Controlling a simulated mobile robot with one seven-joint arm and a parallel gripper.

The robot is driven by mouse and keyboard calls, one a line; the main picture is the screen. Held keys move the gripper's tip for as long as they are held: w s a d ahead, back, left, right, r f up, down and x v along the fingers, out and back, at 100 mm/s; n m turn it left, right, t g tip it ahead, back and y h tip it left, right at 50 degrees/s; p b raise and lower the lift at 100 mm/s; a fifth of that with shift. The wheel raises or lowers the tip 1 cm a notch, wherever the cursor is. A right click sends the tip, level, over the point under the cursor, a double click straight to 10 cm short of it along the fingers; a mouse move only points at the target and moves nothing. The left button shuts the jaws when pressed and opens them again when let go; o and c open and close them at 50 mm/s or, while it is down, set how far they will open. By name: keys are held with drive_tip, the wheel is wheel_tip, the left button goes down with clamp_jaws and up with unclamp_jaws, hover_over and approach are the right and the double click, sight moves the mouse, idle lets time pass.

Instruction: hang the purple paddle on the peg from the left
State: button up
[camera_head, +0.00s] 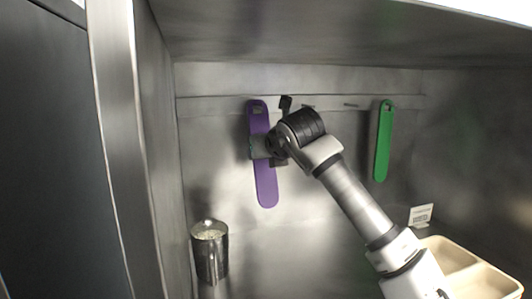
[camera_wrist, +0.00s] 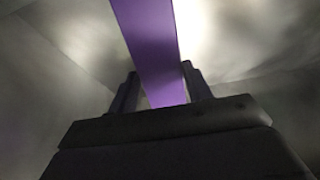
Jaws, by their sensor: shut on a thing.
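The purple paddle (camera_head: 265,185) is long and flat with a slot near its top end. It stands nearly upright at the back wall, its foot tilted slightly to the right. My gripper (camera_head: 257,147) is shut on the paddle around its middle, coming from the right. In the wrist view the paddle (camera_wrist: 150,45) runs up between the two fingers of my gripper (camera_wrist: 160,92). The paddle's top is level with the wall rail (camera_head: 222,104). A peg behind the paddle's top is hidden, and I cannot tell whether the slot is around one or only in front of it.
A green paddle (camera_head: 384,142) hangs from the rail at the right. A metal canister (camera_head: 210,253) with pale contents stands at the lower left. A beige divided tray (camera_head: 447,243) and a small white card (camera_head: 421,215) are at the lower right. An overhead panel (camera_head: 330,40) lies above.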

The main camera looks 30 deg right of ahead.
drive_tip(key=o, duration=1.1)
drive_tip(key=shift+c, duration=0.2)
drive_tip(key=b+v, duration=0.3)
drive_tip(key=v, duration=1)
drive_tip(key=shift+s+r, duration=0.2)
drive_tip(key=shift+s, duration=0.15)
